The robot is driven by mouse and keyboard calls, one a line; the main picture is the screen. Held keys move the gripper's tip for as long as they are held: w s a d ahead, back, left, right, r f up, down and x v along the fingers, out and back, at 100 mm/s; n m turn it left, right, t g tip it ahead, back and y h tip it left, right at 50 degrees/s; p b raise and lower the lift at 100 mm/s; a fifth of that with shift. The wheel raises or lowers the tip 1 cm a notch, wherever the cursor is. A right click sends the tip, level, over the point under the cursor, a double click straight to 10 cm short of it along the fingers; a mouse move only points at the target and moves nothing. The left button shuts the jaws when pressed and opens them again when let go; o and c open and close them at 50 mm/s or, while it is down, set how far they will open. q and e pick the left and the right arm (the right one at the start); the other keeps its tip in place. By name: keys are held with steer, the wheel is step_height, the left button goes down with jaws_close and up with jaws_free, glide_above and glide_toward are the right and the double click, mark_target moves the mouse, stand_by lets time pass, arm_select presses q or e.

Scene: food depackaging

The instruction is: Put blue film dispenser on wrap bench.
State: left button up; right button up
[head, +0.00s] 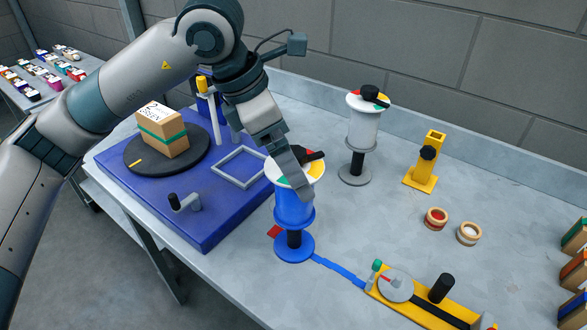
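The blue film dispenser (292,209) stands upright near the middle of the grey table, with a blue roll, a white top disc with coloured marks, a black knob and a round blue base. My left gripper (301,175) reaches down over its top, and a grey finger crosses the front of the disc beside the knob. The other finger is hidden, so I cannot tell whether it grips. The blue platform (222,215), possibly the wrap bench, lies left of the dispenser. It carries a dark turntable (198,143) with a cardboard box (163,132). My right gripper is out of view.
A white dispenser (364,128) stands behind right. A yellow holder (427,160) and two tape rolls (437,219) (469,233) are further right. A blue strip (340,271) runs from the blue base toward a yellow fixture (415,302). The platform has a white square frame (240,150).

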arm_select(q)
steer(key=b+v, duration=0.1)
steer(key=v, duration=0.5)
steer(key=shift+a+b, duration=0.1)
steer(key=shift+b, duration=0.2)
steer(key=v, duration=0.2)
steer(key=shift+r, duration=0.3)
steer(key=shift+a+r, duration=0.1)
steer(key=shift+r, duration=0.1)
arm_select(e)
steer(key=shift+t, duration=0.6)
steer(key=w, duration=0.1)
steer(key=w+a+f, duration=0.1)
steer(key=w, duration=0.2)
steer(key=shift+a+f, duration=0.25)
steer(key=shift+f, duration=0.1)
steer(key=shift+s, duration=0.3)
